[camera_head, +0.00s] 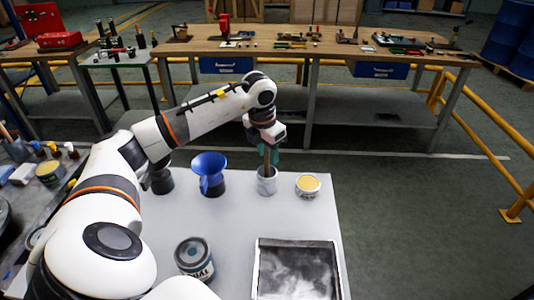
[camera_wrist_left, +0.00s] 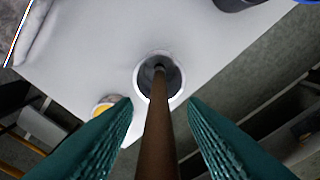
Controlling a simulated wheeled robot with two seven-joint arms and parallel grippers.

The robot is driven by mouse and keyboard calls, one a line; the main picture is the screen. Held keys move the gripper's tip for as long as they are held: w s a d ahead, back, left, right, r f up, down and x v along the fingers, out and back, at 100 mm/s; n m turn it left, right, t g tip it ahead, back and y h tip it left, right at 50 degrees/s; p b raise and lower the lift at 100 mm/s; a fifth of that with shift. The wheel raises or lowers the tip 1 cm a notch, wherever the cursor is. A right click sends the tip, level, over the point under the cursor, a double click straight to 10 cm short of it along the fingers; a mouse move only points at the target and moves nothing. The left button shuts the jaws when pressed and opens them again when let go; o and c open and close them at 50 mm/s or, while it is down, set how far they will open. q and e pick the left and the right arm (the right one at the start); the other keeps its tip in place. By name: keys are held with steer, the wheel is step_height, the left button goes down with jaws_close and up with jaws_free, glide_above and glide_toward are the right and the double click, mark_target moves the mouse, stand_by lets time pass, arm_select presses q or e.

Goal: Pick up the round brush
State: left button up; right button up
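The round brush (camera_head: 267,165) stands handle-up in a white cup (camera_head: 266,187) on the light grey table; its head is hidden inside the cup. In the left wrist view the brown brush handle (camera_wrist_left: 157,135) runs from the dark inside of the cup (camera_wrist_left: 139,85) up between my fingers. My left gripper (camera_head: 267,154) is right above the cup. Its teal fingers (camera_wrist_left: 161,103) are open, one on each side of the handle, with a visible gap on both sides. My right gripper is not in view.
A blue funnel (camera_head: 209,172) stands left of the cup, and an open yellow tin (camera_head: 308,186) stands right. A grey paint can (camera_head: 195,258) and a metal tray (camera_head: 337,270) are nearer me. A wooden workbench (camera_head: 300,47) with tools stands behind.

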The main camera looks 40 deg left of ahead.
arm_select(q)
steer(key=shift+c, duration=0.5)
jaws_close()
steer(key=shift+r, duration=0.1)
